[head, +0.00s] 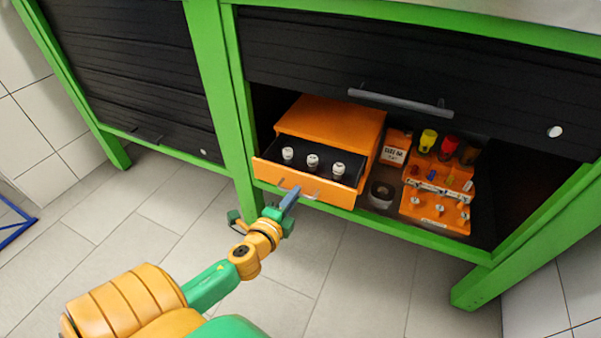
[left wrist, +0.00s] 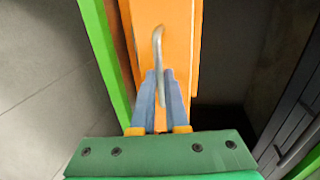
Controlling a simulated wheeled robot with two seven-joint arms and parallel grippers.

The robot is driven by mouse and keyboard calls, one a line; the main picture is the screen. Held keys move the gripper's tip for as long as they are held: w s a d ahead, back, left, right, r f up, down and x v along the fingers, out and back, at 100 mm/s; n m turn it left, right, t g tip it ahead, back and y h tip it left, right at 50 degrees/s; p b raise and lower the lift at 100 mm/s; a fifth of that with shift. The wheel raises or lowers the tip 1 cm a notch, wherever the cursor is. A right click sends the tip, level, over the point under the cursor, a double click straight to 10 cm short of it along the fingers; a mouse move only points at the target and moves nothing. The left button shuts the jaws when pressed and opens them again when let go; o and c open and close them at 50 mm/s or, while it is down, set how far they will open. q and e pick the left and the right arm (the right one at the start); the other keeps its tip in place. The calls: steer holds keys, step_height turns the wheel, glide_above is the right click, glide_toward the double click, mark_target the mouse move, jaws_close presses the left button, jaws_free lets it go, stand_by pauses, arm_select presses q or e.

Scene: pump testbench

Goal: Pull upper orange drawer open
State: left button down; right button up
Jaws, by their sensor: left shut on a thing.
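The upper orange drawer (head: 330,192) stands pulled out from its orange cabinet (head: 330,118) inside the bench. Its dark inside shows a row of small white-topped parts. In the left wrist view the orange front (left wrist: 177,25) carries a curved metal handle (left wrist: 158,45). My left gripper (head: 293,193) is at the drawer front. In the left wrist view its two blue-grey fingers (left wrist: 161,82) are shut on the handle, one on each side of it. The fingers partly hide the handle. My right gripper is in neither view.
Right of the drawer are a dark ring (head: 381,194), a small orange box (head: 396,147) and an orange stepped rack (head: 437,203) with coloured parts. A black shutter (head: 400,60) with a grey handle hangs above. Green posts (head: 222,100) frame the bench. The tiled floor in front is clear.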

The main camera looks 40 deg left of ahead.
arm_select(q)
steer(key=shift+s, duration=0.1)
steer(key=c, duration=0.9)
jaws_free()
steer(key=shift+d, duration=0.1)
steer(key=v, duration=0.7)
steer(key=shift+p, duration=0.35)
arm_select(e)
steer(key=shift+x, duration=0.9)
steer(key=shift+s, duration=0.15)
